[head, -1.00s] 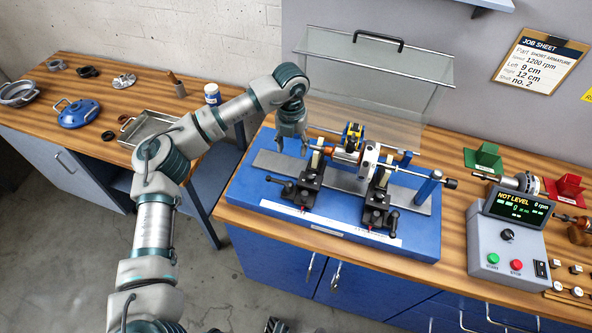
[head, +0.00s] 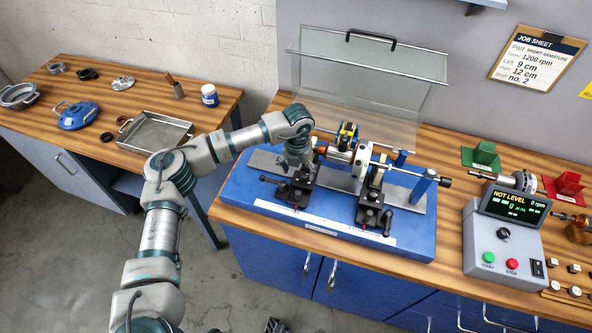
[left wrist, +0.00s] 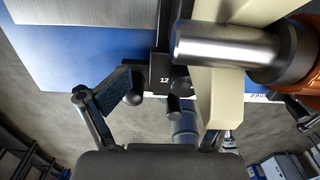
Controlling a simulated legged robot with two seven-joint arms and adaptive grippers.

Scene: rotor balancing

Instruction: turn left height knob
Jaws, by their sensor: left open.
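The balancing machine's blue base (head: 340,232) carries two black supports. My left gripper (head: 297,160) is open, pointing down just above and behind the left support, at the left end of the rotor (head: 340,154). In the left wrist view, my left gripper (left wrist: 160,105) straddles a black block marked 12 (left wrist: 163,80), with small dark rounded knobs beside it. A cream upright (left wrist: 225,100) and the steel shaft (left wrist: 225,45) cover part of the right finger. I cannot tell whether a finger touches a knob.
A clear guard (head: 370,55) stands raised behind the rotor. The control box (head: 503,245) reading NOT LEVEL is at the right, with green (head: 482,155) and red (head: 565,187) holders behind. A metal tray (head: 155,132) sits on the left bench.

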